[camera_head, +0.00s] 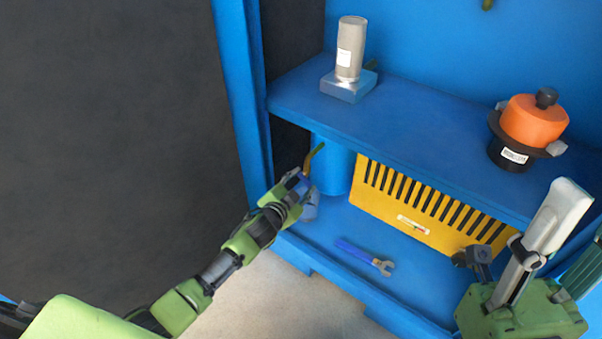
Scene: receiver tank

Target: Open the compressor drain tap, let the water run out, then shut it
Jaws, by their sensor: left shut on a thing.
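The blue receiver tank (333,172) stands under the shelf, partly hidden by the shelf edge and my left gripper. A brass-yellow curved piece (314,156), seemingly part of the drain tap, shows beside the tank just above my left gripper. My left gripper (303,186) is at the tank's lower left, shut on what looks like the drain tap. Its fingers hide most of the tap, and I cannot tell the tap's position. No running water shows. My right gripper (473,257) is at the lower right, apart from the tank; its fingers are too unclear to read.
A blue-handled wrench (362,256) lies on the blue base floor. A yellow slotted panel (420,205) stands right of the tank. The shelf (420,135) above carries a grey cylinder on a block (350,60) and an orange-topped black unit (530,122).

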